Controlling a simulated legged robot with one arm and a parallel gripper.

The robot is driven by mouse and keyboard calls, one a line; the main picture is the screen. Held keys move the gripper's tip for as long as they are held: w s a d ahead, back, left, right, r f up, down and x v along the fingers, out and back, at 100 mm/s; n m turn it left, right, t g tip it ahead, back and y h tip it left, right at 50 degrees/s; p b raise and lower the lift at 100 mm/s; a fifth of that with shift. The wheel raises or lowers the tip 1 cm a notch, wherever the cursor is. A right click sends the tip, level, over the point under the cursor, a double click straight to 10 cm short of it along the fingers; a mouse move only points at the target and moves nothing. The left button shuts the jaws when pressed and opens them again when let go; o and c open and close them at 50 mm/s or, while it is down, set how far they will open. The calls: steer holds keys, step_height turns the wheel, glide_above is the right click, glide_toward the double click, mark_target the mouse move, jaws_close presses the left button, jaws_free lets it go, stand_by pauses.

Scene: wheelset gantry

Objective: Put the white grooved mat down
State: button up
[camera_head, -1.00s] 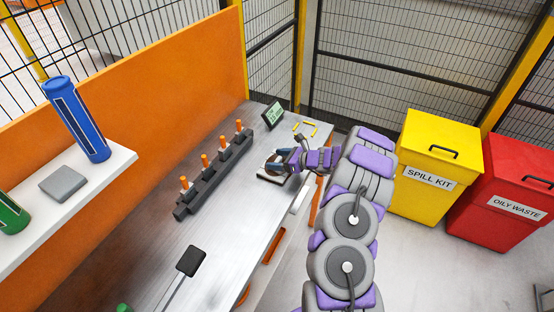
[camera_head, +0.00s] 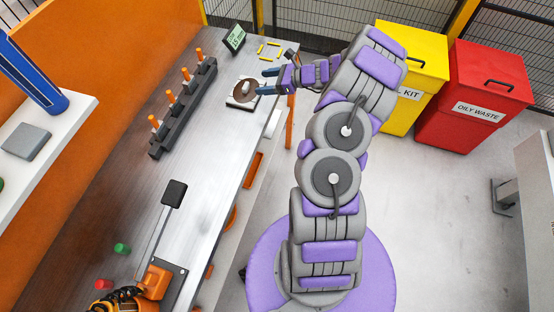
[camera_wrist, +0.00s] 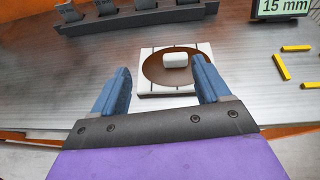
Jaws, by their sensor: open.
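The white grooved mat (camera_head: 234,101) lies flat on the metal bench near its right edge. My gripper (camera_head: 266,81) is just right of the mat in the head view. I cannot tell whether a fingertip touches the mat.
A dark rack with orange-topped pegs (camera_head: 184,108) stands left of the mat. A small display (camera_head: 235,38) and yellow sticks (camera_head: 268,47) lie beyond it. A black-headed tool (camera_head: 173,194) and an orange device (camera_head: 155,281) are nearer. Bare bench (camera_head: 215,150) lies between.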

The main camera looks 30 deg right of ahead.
steer(key=s+a+r+n+g+y, duration=0.1)
steer(key=s+a+r+n+g, duration=0.1)
steer(key=a+r+n, duration=0.45)
steer(key=s+a+r+n+g+y, duration=0.1)
steer(key=s+a+r+n+g, duration=0.2)
steer(key=a, duration=0.7)
steer(key=s+a+r+n+g+h, duration=0.1)
steer(key=s+a+r+n+g, duration=0.3)
steer(key=s+a+r+n, duration=0.45)
steer(key=s+a+n+g+h, duration=0.2)
steer(key=s+h, duration=0.1)
steer(key=s, duration=0.5)
steer(key=s+a+n+g+h, duration=0.1)
steer(key=s+a+n+h, duration=0.15)
steer(key=s, duration=0.55)
steer(key=s+d+n+h, duration=0.4)
steer(key=s+d, duration=0.2)
steer(key=s, duration=0.6)
steer(key=shift+r+n, duration=0.35)
steer(key=shift+a+h, duration=0.1)
steer(key=shift+h, duration=0.15)
stand_by(2.1)
